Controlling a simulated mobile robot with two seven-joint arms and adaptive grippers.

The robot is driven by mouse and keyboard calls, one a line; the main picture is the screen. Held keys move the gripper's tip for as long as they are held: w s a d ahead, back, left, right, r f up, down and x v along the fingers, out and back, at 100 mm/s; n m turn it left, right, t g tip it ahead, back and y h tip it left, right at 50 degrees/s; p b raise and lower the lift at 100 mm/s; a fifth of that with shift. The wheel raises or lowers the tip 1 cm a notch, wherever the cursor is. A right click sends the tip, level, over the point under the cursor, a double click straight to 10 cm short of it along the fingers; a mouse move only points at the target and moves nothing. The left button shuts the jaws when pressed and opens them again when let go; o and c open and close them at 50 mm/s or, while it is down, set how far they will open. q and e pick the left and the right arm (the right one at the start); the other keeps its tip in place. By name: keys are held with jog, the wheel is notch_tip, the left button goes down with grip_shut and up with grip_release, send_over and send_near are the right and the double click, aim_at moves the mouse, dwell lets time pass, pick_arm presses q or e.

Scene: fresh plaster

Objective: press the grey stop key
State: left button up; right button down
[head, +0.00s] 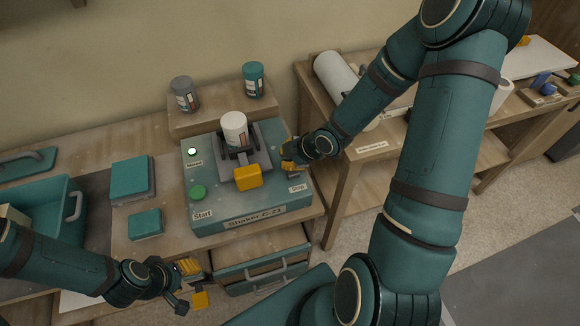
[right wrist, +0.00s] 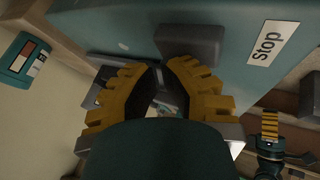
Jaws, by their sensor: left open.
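The teal shaker (head: 240,208), labelled "Shaker C-21", stands on the bench. Its Stop label (head: 297,188) is at the front right. In the right wrist view the grey stop key (right wrist: 190,42) sits beside the label, just beyond my right fingertips; I cannot tell whether they touch. In the head view my right gripper (head: 290,158) hides the key at the shaker's right side. My right gripper, also in the wrist view (right wrist: 160,68), looks shut and holds nothing visible. My left gripper (head: 196,284) is open and empty, low in front of the bench.
The shaker carries a white-topped jar (head: 234,128) in a clamp with a yellow handle (head: 248,177), a green start button (head: 197,192) and a lit green lamp (head: 192,152). Two jars (head: 184,94) (head: 253,80) stand behind. Teal boxes (head: 130,178) sit left. Drawers (head: 262,262) are below.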

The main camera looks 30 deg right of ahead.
dwell(0.4)
jog(key=shift+r+p, duration=0.4)
notch_tip(320, 180, up, 6)
jog(key=p, duration=0.5)
dwell(0.4)
dwell(0.6)
